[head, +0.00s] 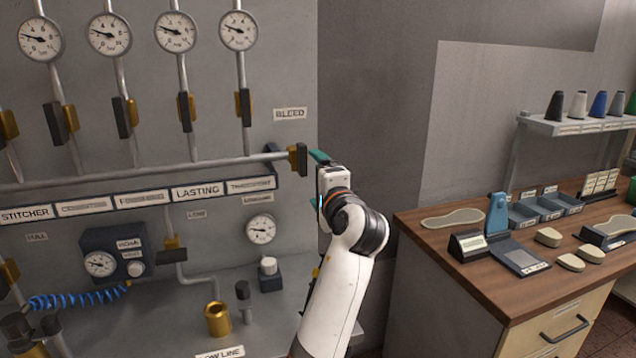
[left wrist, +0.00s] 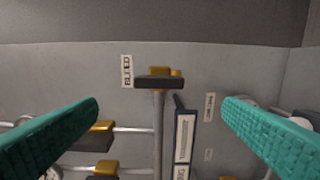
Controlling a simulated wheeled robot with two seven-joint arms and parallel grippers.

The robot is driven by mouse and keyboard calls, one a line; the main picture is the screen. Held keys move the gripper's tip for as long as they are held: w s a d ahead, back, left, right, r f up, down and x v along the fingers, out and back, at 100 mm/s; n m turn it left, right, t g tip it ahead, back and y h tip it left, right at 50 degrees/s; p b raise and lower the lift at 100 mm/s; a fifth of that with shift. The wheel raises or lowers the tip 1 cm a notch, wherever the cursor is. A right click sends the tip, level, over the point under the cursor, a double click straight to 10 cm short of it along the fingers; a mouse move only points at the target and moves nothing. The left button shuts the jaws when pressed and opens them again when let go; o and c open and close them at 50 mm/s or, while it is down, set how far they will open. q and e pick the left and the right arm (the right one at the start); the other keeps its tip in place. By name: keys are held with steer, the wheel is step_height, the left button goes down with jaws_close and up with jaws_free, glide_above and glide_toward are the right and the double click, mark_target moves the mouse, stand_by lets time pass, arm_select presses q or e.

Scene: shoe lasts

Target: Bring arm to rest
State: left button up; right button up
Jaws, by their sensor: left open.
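My left gripper (head: 318,180) is at the right end of the pipe panel in the head view, close to the bleed valve (head: 299,159) with its dark handle and brass body. In the left wrist view its two green fingers stand wide apart with nothing between them touching. The bleed valve (left wrist: 158,80) lies beyond and between the fingertips, with the BLEED label (left wrist: 127,71) to its left. The head view cannot show clearly whether the gripper touches the valve; the wrist view shows a gap. My right gripper is not in view.
The grey panel carries several gauges (head: 238,31), a horizontal pipe (head: 150,173) and a brass cup (head: 217,318). A wooden-topped bench (head: 440,245) stands at the right with a blue device (head: 497,215) and pads. The wall between panel and bench is bare.

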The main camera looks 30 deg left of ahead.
arm_select(q)
steer(key=shift+f, duration=0.1)
steer(key=s+d+f+n+g+h, duration=0.15)
steer(key=s+f+h, duration=0.35)
steer(key=f, duration=0.8)
steer(key=s+d+f+n+g+h, duration=0.1)
steer(key=s+d+f+h, duration=0.15)
steer(key=s+f, duration=0.7)
steer(key=s+d+f+n+g+h, duration=0.25)
steer(key=s+d+f, duration=0.25)
steer(key=s+f, duration=0.4)
steer(key=s+d+f+n+g+h, duration=0.1)
steer(key=s+d+f+g+h, duration=0.25)
steer(key=s+f, duration=0.9)
steer(key=f, duration=2)
steer(key=s+a+f+g, duration=0.2)
steer(key=s+f, duration=1.5)
steer(key=shift+s, duration=0.2)
